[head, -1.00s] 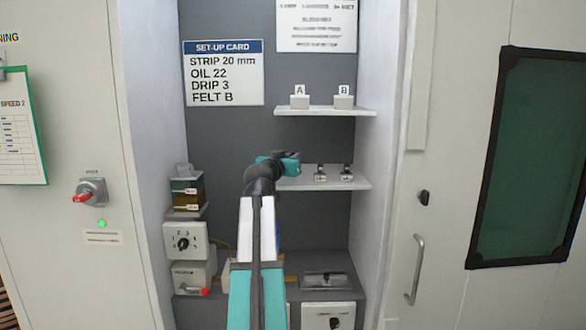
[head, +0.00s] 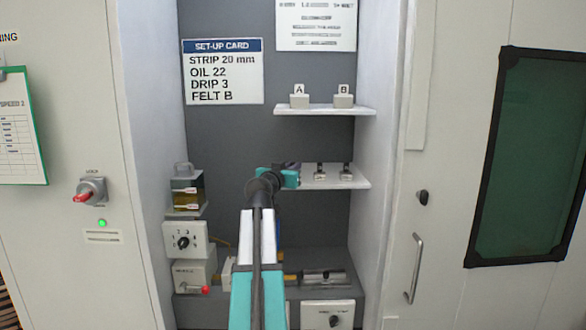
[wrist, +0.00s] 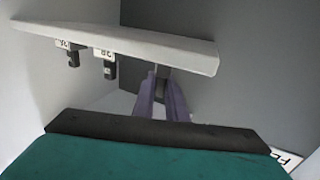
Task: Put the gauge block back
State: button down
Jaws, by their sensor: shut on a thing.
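My gripper (wrist: 161,98) is shut on the gauge block (wrist: 163,74), a small grey piece mostly hidden between the purple fingers. In the wrist view, which looks upside down, the block is right at the pale shelf (wrist: 130,42); I cannot tell whether it touches. Two dark blocks with white tags, one at left (head: 320,170) and one at right (head: 346,170), stand on that shelf.
Above is another shelf (head: 325,110) with pieces A (head: 299,99) and B (head: 343,100). An oil container (head: 187,190) and a dial box (head: 185,241) stand at left. A roller (head: 324,276) lies below. Side walls enclose the niche.

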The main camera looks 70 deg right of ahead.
jog(key=shift+f, duration=0.1)
jog(key=c, duration=1.8)
grip_release()
jog(key=shift+o, duration=0.2)
jog(key=shift+r+p, duration=0.25)
jog(key=shift+p, duration=0.05)
jog(key=shift+a+f, duration=0.1)
jog(key=shift+a, duration=0.2)
jog(key=a+b, duration=0.3)
jog(key=a, duration=0.8)
jog(key=shift+w+a, duration=0.15)
jog(key=shift+a, duration=0.1)
